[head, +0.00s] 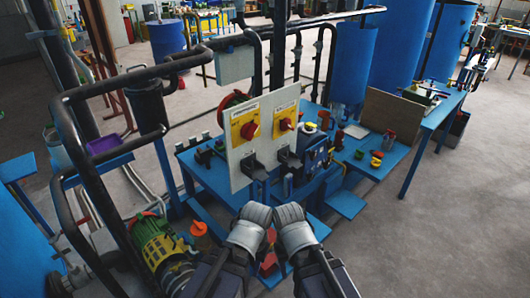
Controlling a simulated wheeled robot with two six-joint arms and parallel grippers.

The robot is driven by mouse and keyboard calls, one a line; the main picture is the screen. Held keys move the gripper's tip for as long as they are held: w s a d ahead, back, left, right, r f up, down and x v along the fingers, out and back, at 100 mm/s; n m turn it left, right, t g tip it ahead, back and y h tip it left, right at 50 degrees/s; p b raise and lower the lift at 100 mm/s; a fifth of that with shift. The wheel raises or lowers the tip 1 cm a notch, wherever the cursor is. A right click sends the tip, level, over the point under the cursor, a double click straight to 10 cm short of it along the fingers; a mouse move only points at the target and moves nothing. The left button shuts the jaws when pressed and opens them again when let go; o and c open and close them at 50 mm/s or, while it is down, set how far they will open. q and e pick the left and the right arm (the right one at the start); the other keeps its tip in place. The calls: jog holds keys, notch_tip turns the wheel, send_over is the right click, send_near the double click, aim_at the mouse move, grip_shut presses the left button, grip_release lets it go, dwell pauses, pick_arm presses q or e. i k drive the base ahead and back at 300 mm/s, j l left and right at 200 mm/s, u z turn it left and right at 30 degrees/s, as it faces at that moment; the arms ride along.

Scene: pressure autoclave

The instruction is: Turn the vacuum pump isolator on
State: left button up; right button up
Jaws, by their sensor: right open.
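A pale upright panel (233,161) carries two yellow plates with red rotary knobs, the left isolator (250,129) and the right isolator (286,124). Their labels are too small to read, so I cannot tell which is the vacuum pump's. Both knobs look tilted. My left gripper (258,212) and my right gripper (290,212) are side by side low in front of the panel, below both isolators and apart from the knobs. The right one is open. The left one's fingers are hidden by its grey wrist. I see nothing held.
Dark brackets (290,158) jut out below the isolators. A blue bench (389,158) with small fittings is to the right. Black pipe rails (112,84) and a green-yellow motor (160,245) stand to the left. Floor at the right (440,235) is clear.

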aim_at(286, 124)
jog(key=i+l+z, duration=0.1)
jog(key=l, duration=0.3)
jog(key=i+l, duration=0.2)
jog(key=l, duration=0.15)
jog(key=i+l+z, duration=0.15)
jog(key=l, duration=0.25)
